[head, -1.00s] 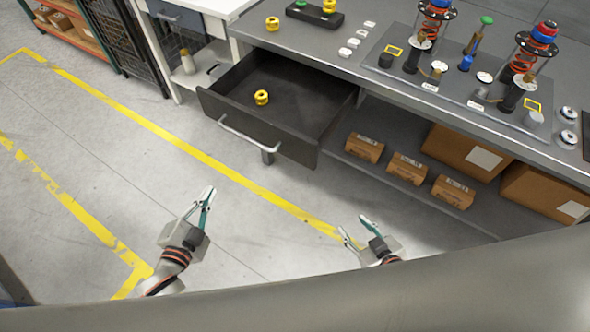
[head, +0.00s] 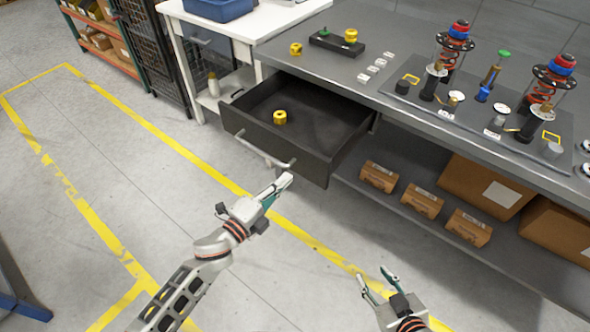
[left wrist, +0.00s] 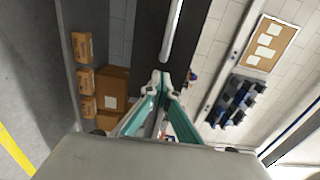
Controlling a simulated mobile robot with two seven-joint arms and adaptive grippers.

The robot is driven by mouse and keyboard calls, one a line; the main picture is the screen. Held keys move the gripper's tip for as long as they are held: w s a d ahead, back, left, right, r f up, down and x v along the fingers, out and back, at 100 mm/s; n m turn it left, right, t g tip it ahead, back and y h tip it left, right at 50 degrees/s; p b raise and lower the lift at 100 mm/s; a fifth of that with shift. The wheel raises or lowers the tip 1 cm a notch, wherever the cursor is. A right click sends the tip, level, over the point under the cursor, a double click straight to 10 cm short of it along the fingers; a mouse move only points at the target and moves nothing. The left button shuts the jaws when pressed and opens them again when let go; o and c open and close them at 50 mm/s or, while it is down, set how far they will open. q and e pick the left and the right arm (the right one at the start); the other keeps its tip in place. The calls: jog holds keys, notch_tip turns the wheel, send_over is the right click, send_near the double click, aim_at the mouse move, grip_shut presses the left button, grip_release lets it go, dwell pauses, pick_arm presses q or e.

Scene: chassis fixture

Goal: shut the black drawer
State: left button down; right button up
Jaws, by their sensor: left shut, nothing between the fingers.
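The black drawer (head: 262,138) is pulled out from under the grey workbench and holds one yellow, nut-like part (head: 280,117). Its silver bar handle (head: 265,152) runs along the front panel. My left gripper (head: 284,184) is shut and empty, its tips just in front of the panel near the handle's right end. In the left wrist view the shut fingertips (left wrist: 168,85) point at the dark drawer front, with the handle (left wrist: 172,32) beyond them. Whether they touch it I cannot tell. My right gripper (head: 375,285) is open and empty, low over the floor at the right.
The workbench (head: 400,75) carries strut assemblies and small parts. Its lower shelf (head: 400,205) holds several cardboard boxes (head: 422,201). A white table (head: 250,22) with a blue bin stands left of it. Yellow-lined floor in front is clear.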

aim_at(302, 163)
pick_arm(q)
jog(key=x, duration=0.5)
pick_arm(e)
jog(key=shift+s+d+f, duration=0.1)
jog(key=shift+s+f, duration=0.05)
jog(key=shift+f, duration=0.1)
jog(key=shift+r, duration=0.2)
pick_arm(q)
jog(key=shift+d, duration=0.1)
